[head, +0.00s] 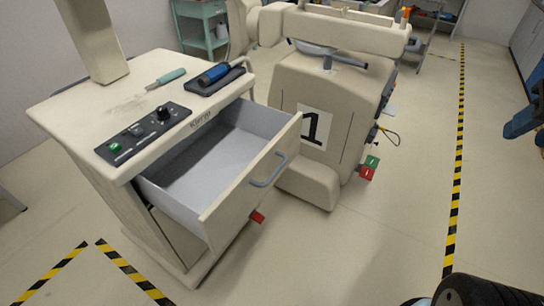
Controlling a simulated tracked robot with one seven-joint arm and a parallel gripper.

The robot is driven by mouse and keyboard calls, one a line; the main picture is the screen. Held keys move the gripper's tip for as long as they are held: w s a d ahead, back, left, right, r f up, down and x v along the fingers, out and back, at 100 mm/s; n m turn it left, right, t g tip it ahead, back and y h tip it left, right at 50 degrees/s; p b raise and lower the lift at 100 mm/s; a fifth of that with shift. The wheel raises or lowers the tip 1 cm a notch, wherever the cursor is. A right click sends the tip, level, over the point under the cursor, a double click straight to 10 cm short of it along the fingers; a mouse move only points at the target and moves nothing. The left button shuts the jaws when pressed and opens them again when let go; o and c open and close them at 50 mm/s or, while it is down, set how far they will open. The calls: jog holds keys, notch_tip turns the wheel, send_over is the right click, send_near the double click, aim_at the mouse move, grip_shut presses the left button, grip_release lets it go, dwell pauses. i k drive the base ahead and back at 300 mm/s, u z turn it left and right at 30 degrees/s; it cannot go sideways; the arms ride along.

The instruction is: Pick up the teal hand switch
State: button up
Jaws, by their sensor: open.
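A slim teal-handled tool (171,76) with a thin grey tip lies on the beige top of the cart at the left, behind the control panel. It is the only teal hand-held thing I can make out, and it looks like the teal hand switch, though it is too small to be sure. A blue cylinder (214,73) rests on a dark holder (226,82) just to its right, apart from it. My gripper is not in view.
The cart's drawer (262,182) is pulled out, empty, facing right. A black control panel (143,134) sits on the cart's front edge; a beige post (92,38) rises behind. A covered machine marked 1 (325,100) stands to the right. Floor (400,215) is clear beyond.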

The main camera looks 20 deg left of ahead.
aim_at(171, 76)
jog(key=z, duration=1.35)
jog(key=i, duration=0.1)
jog(key=u, duration=3.15)
jog(key=i, duration=0.45)
jog(key=z, duration=0.2)
jog(key=k, duration=0.45)
jog(key=u, duration=0.45)
